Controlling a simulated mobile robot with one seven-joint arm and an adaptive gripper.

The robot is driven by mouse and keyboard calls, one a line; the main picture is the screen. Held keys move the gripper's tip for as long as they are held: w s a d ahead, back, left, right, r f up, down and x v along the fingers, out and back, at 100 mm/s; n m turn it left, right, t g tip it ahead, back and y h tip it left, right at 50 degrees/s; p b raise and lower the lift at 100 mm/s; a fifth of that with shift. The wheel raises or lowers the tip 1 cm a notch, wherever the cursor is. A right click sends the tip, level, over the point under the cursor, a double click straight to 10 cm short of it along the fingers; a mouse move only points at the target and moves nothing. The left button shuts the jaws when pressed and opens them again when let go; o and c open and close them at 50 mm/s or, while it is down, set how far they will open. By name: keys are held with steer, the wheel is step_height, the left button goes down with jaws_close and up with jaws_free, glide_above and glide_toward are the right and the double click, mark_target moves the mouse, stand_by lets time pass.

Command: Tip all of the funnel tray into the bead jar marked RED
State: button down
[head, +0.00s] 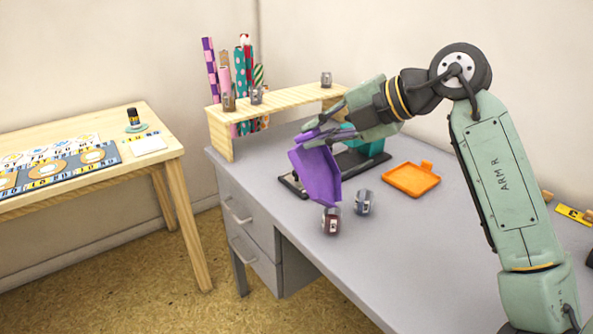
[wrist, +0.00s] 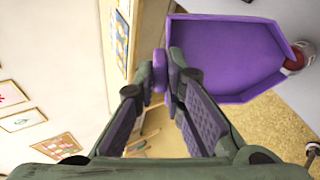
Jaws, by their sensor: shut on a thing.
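My gripper (head: 318,127) is shut on the handle of the purple funnel tray (head: 316,176), also seen in the wrist view (wrist: 222,55). The tray is held above the desk, steeply tilted, its narrow spout end down. I see no beads on the part of its inner face in the wrist view. A jar with a dark red band (head: 332,221) stands just below the spout; its lettering is too small to read. In the wrist view a jar with red in it (wrist: 297,58) shows at the spout tip. A grey-blue jar (head: 363,203) stands to the right of the red-banded one.
An orange tray (head: 411,180) lies on the grey desk (head: 430,240) to the right. A wooden shelf (head: 290,97) with several small jars stands behind, with wrapping rolls (head: 225,82) beyond. A dark stand (head: 350,165) is behind the tray. The front desk area is clear.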

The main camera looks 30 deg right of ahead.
mark_target(299, 135)
steer(key=shift+w+a+f+g+h+p, duration=0.15)
steer(key=shift+w+a+g+h+p, duration=0.1)
steer(key=shift+w+g+p, duration=0.25)
steer(key=shift+w+a+f+g+h+p, duration=0.2)
steer(key=shift+w+a+g+p, duration=0.15)
steer(key=shift+w, duration=0.15)
steer(key=shift+w+a+f+g+h+p, duration=0.15)
steer(key=shift+w+a+g+p, duration=0.05)
steer(key=shift+w+g+p, duration=0.3)
steer(key=shift+w+a+f, duration=0.1)
steer(key=shift+w+f, duration=0.1)
steer(key=w+g+p, duration=0.1)
steer(key=p, duration=0.1)
steer(key=w+a+g+h+p, duration=0.1)
steer(key=p, duration=0.1)
steer(key=w+a+g+h+p, duration=0.1)
steer(key=g+p, duration=0.1)
steer(key=shift+w+f, duration=0.3)
steer(key=shift+w, duration=0.1)
steer(key=shift+w, duration=0.1)
